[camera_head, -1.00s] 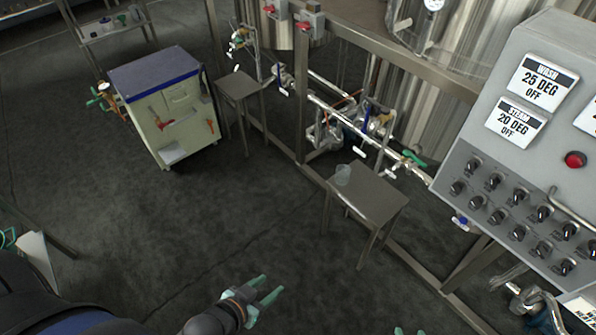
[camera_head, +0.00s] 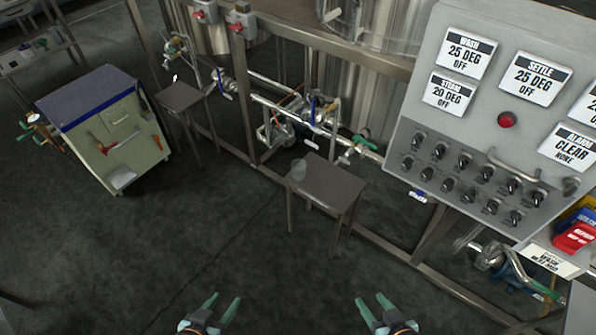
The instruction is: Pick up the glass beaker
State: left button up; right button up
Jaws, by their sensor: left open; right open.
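The glass beaker (camera_head: 299,169) is small and clear. It stands upright on the left corner of a small grey metal table (camera_head: 332,185) in the middle of the view. My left gripper (camera_head: 222,306) is at the bottom of the view, open and empty, with its green fingers apart. My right gripper (camera_head: 374,308) is at the bottom, to the right of the left one, also open and empty. Both grippers are well short of the table and the beaker, and touch neither.
A control panel (camera_head: 480,130) stands at the right. A metal frame with pipes and valves (camera_head: 290,115) runs behind the table. A second small table (camera_head: 182,97) and a tool cabinet (camera_head: 105,130) stand at the left. The dark floor (camera_head: 200,235) before the table is clear.

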aim_at(298, 166)
jog(key=z, duration=0.65)
jog(key=i+j+z, duration=0.1)
jog(key=z, duration=0.25)
jog(key=i+j+z, duration=0.1)
jog(key=j+z, duration=0.4)
jog(key=z, duration=0.15)
jog(key=i+j+z, duration=0.1)
jog(key=j+z, duration=0.15)
jog(key=j, duration=0.2)
jog(key=j+z, duration=0.25)
jog(key=j, duration=0.2)
jog(key=j+z, duration=0.25)
jog(key=j, duration=1.45)
jog(key=k+j, duration=0.1)
jog(key=j, duration=0.65)
jog(key=j+z, duration=0.1)
jog(key=j, duration=0.65)
jog(key=k, duration=0.05)
